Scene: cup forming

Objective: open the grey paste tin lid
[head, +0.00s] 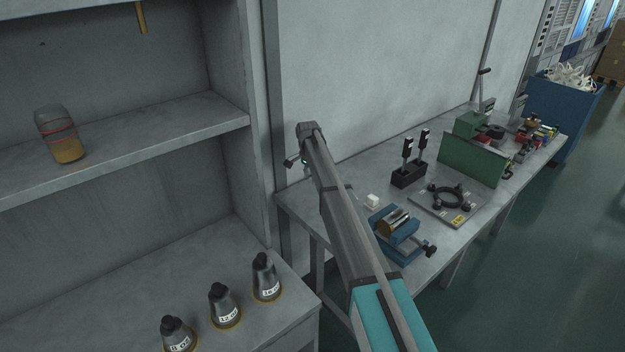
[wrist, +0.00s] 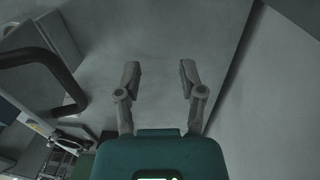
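My gripper (wrist: 159,75) is open and empty in the wrist view, its two fingers well apart in front of a plain grey surface. In the head view my gripper (head: 294,161) is at the far end of my arm, above the left end of the workbench, and mostly hidden by the arm. I cannot make out a grey paste tin or its lid for sure in either view. A metal cylinder (head: 393,222) lies in a blue vise (head: 402,238) on the bench, apart from my gripper.
On the left, shelves carry a jar (head: 60,135) and three dark-capped conical bottles (head: 224,305). A dark curved bar (wrist: 62,75) shows beside my gripper.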

